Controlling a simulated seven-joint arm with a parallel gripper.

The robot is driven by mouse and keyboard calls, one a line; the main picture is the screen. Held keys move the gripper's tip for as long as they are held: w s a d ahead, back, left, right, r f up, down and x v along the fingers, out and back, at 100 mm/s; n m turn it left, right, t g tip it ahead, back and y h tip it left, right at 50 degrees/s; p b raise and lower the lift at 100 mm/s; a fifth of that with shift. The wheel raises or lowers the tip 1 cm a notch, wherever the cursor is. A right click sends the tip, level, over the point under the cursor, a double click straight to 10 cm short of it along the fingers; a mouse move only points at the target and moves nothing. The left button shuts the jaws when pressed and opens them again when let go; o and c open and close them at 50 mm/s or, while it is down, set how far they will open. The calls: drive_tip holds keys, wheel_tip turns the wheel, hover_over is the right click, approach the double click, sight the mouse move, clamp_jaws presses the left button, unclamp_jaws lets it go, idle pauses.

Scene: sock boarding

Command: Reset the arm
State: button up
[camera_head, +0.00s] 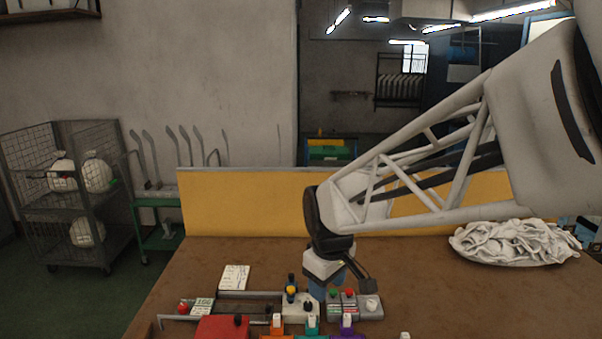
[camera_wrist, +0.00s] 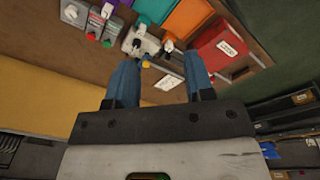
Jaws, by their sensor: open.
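My gripper (camera_wrist: 163,62) shows in the wrist view as two blue fingers spread wide apart, with nothing between them but the table scene beyond. In the head view my gripper (camera_head: 318,288) hangs from the wrist at the end of the white lattice arm, above the back part of the brown table. It is beside the grey button box (camera_head: 352,306) and partly hidden by the wrist. Whether the fingers touch anything below cannot be told.
A red box (camera_head: 223,328) and orange, teal and purple blocks line the table's front. A white cloth pile (camera_head: 515,242) lies at the right. A yellow panel (camera_head: 240,205) stands behind the table. The brown table (camera_head: 430,285) is clear at centre right.

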drive_tip(key=s+d+r+m, duration=0.1)
drive_tip(key=s+d+m, duration=0.3)
drive_tip(key=s, duration=0.5)
drive_tip(key=s+d+r+m+t, duration=0.1)
drive_tip(key=s+d+m, duration=0.4)
drive_tip(key=s+d, duration=0.4)
drive_tip(key=shift+s+d+r, duration=0.15)
drive_tip(key=shift+s+r, duration=0.05)
drive_tip(key=shift+s, duration=0.3)
